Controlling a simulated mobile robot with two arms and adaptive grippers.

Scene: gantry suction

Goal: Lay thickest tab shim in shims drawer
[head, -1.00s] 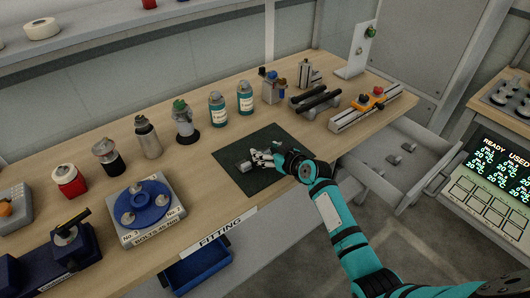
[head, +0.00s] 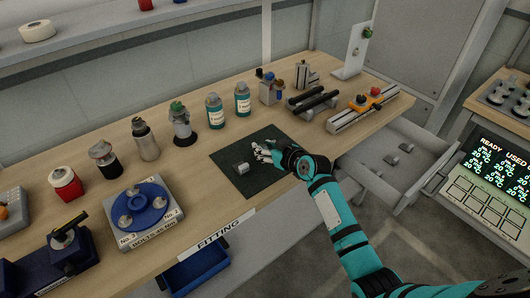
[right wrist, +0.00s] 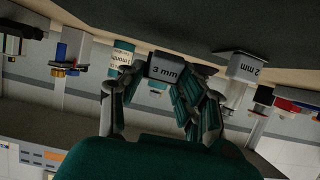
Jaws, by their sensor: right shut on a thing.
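My right gripper (head: 262,152) is over the dark mat (head: 233,182). In the right wrist view its fingers (right wrist: 150,95) are shut on a grey tab shim marked 3 mm (right wrist: 165,70). In the head view the fingers mostly hide this shim. A second grey shim (head: 242,168) lies on the mat to the left of the gripper. In the right wrist view a shim marked 2 mm (right wrist: 245,68) is apart from the fingers, against the mat. An open drawer (head: 405,186) stands out under the bench's right end, with small grey pieces in it. My left gripper is not in view.
Bottles and jars stand along the back of the bench (head: 60,232). A clamp rail (head: 350,118) and black bars (head: 312,103) are on the right. A blue bin (head: 198,268) hangs under the front edge. A display panel (head: 490,170) is beyond the drawer.

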